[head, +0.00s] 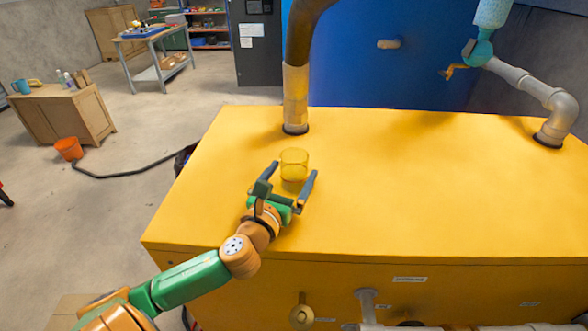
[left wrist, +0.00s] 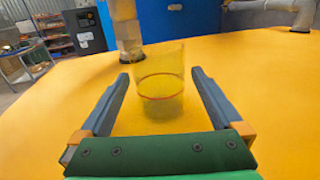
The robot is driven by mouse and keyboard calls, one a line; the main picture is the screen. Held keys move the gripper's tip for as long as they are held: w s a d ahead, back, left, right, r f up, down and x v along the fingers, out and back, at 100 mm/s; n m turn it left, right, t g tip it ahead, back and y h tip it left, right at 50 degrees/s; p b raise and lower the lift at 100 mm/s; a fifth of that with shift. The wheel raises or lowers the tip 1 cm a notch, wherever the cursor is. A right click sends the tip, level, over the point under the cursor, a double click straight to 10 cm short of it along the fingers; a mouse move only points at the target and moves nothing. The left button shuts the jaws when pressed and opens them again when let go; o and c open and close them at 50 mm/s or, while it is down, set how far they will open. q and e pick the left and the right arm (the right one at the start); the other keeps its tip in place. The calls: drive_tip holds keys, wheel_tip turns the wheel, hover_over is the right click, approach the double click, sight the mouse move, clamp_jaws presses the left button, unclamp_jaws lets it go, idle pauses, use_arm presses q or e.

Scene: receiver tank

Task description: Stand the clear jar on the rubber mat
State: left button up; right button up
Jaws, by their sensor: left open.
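The clear jar (head: 294,159) stands upright on the yellow tank top and takes on its yellow colour. It also shows in the left wrist view (left wrist: 160,85), with a thin reddish ring low on its wall. My left gripper (head: 289,175) is open, low over the tank top on the near side of the jar. In the left wrist view the jar is centred at the fingertips (left wrist: 160,77), with a gap to each finger. I cannot make out a rubber mat in either view. My right gripper is not in view.
A thick pipe (head: 296,98) rises from the tank top (head: 430,180) just behind the jar. A grey pipe with a valve (head: 545,95) stands at the far right. The right part of the top is clear. A wooden cabinet (head: 62,113) and an orange bucket (head: 69,149) stand on the floor at left.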

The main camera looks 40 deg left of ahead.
use_arm(q)
drive_tip(key=x, duration=0.3)
drive_tip(key=shift+w+a+f, duration=0.1)
drive_tip(key=shift+f, duration=0.1)
drive_tip(key=shift+s+r, duration=0.1)
drive_tip(key=shift+s, duration=0.15)
drive_tip(key=c, duration=1.5)
